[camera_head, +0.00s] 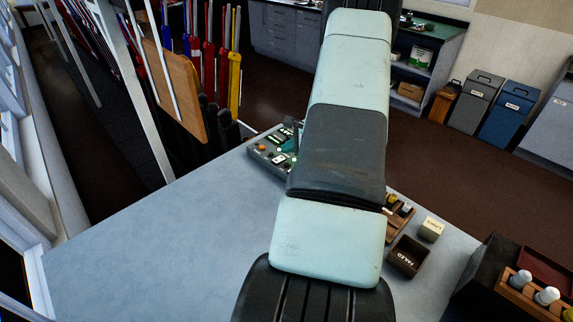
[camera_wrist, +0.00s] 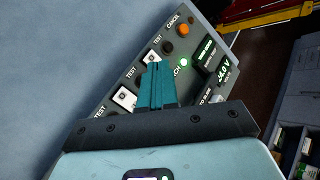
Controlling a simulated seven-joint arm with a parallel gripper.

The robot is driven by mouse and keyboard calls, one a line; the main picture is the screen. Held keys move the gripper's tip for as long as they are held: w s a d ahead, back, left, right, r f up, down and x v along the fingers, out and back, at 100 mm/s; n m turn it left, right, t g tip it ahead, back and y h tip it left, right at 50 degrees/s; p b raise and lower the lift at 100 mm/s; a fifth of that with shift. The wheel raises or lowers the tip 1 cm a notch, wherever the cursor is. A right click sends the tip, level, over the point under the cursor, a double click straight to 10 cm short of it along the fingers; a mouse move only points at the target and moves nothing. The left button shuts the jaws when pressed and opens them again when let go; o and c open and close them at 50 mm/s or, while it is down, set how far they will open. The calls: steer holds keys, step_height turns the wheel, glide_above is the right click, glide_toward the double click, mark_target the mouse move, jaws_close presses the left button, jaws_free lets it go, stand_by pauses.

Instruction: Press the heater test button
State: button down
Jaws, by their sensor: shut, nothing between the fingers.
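A grey control panel (camera_wrist: 205,42) lies on the table, partly hidden by my gripper in the wrist view. It also shows in the head view (camera_head: 258,151), beyond my arm. The panel carries white square buttons, one (camera_wrist: 152,57) just above my fingertips and another (camera_wrist: 125,98) to their left. "TEST" labels are readable beside them, but no heater label is, so I cannot tell which is the heater's. My gripper (camera_wrist: 157,68) has teal fingers, shut and empty. Its tips overlap the panel near the upper white button; contact cannot be told.
The panel also has an orange button (camera_wrist: 183,30) near "CANCEL", a black button (camera_wrist: 167,46), a lit green lamp (camera_wrist: 183,62) and a voltage display (camera_wrist: 223,68). A dark box (camera_head: 408,256) and a small pale block (camera_head: 431,229) stand at right. The table's left (camera_head: 150,255) is clear.

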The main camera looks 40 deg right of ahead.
steer(key=shift+f, duration=1.6)
stand_by(0.8)
steer(key=shift+f, duration=0.4)
steer(key=shift+f, duration=0.35)
stand_by(0.8)
steer(key=shift+r, duration=0.75)
steer(key=shift+r, duration=2.55)
